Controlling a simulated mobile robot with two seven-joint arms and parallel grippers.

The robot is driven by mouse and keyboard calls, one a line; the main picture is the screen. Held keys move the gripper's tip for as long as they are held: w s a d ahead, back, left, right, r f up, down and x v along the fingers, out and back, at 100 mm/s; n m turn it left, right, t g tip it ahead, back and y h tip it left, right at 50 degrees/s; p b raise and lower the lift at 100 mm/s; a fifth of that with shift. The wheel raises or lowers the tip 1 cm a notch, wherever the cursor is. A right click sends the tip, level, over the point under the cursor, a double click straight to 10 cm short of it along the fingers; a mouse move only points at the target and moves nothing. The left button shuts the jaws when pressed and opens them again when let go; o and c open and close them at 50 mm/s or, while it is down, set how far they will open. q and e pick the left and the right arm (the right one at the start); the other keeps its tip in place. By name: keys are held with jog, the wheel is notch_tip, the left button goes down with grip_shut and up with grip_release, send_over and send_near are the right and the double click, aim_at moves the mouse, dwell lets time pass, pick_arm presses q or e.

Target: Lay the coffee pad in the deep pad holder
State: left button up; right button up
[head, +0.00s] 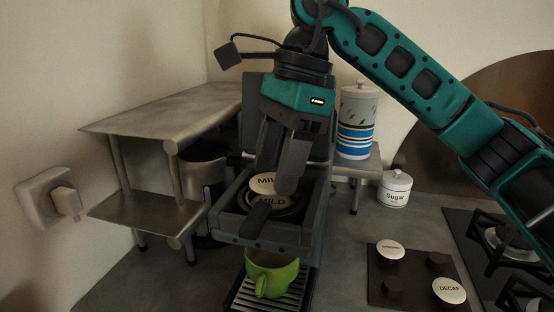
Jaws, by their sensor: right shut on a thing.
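My right gripper (278,184) reaches down over the coffee machine (228,220) with its fingers at a pale round coffee pad (268,200) lettered MILD. The pad is at the dark round pad holder in the machine's open top. Its dark handle (258,217) points to the front. I cannot tell whether the pad rests on the holder or is just above it. My left gripper is out of view.
A green cup (270,275) stands on the drip grate below. A dark board (408,287) at right carries a DECAF pad (449,290) and another pale pad (390,250). A sugar jar (395,189), a striped canister (357,125), a metal shelf (150,115) and a hob (480,232) are nearby.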

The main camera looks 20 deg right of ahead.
jog(key=o, duration=1.1)
jog(key=shift+r+p, duration=1.8)
jog(key=shift+r, duration=1.25)
